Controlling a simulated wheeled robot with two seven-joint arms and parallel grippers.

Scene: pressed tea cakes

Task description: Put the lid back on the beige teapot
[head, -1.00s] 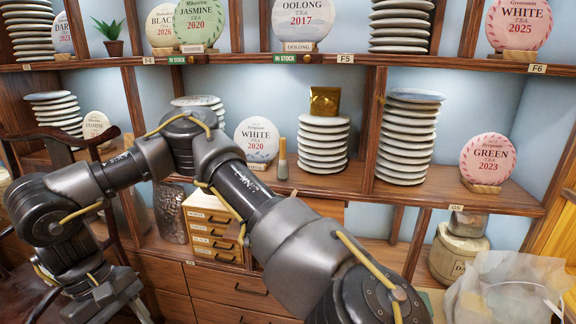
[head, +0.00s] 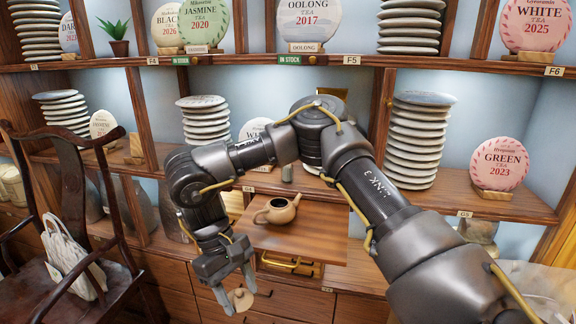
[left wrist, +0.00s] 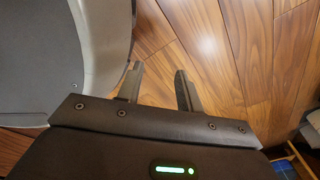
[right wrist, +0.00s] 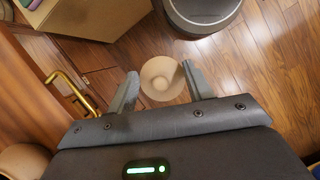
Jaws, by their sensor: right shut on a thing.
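My right gripper (head: 236,290) points down, lower and to the left of the teapot, in front of the drawers. It is shut on the small round beige lid (head: 242,300), held in the air apart from the teapot. In the right wrist view the lid (right wrist: 162,80) with its knob sits between the fingertips. My left gripper (left wrist: 158,80) is open and empty above the wooden floor; it is outside the head view.
The wooden board (head: 318,240) has clear room around the teapot. Shelves with stacked tea cakes (head: 418,140) rise behind it. A dark wooden chair (head: 72,195) with a white bag (head: 72,250) stands at the left. A brass handle (right wrist: 72,92) shows beside the right gripper.

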